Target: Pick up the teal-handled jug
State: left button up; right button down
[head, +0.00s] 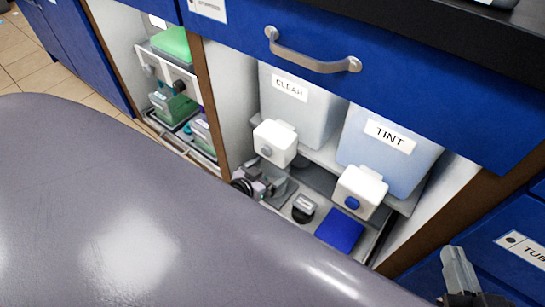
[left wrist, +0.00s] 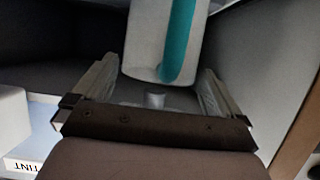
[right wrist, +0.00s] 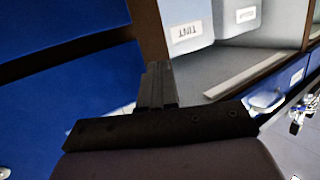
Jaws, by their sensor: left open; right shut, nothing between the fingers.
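The teal-handled jug shows in the left wrist view as a pale, rounded body (left wrist: 145,45) with a teal strip, the handle (left wrist: 180,40), running along it. My left gripper (left wrist: 157,88) is open, with one finger on each side of the jug's near end. I cannot tell whether either finger touches it. In the head view my left gripper (head: 252,187) is low in the open cabinet, under the CLEAR container, and I cannot make out the jug there. My right gripper (head: 458,270) is shut and empty by the blue drawers; it also shows in the right wrist view (right wrist: 156,82).
The CLEAR container (head: 303,108) and TINT container (head: 385,160) stand on a shelf, their white taps overhanging. A wooden divider (head: 215,90) separates the left bay, with a green-lidded box (head: 172,44).

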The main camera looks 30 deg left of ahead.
pick_arm(q)
jog(key=shift+w+f, duration=0.2)
jog(key=shift+w, duration=0.2)
jog(key=c, duration=1.4)
jog(key=shift+r, duration=0.1)
jog(key=shift+r, duration=0.1)
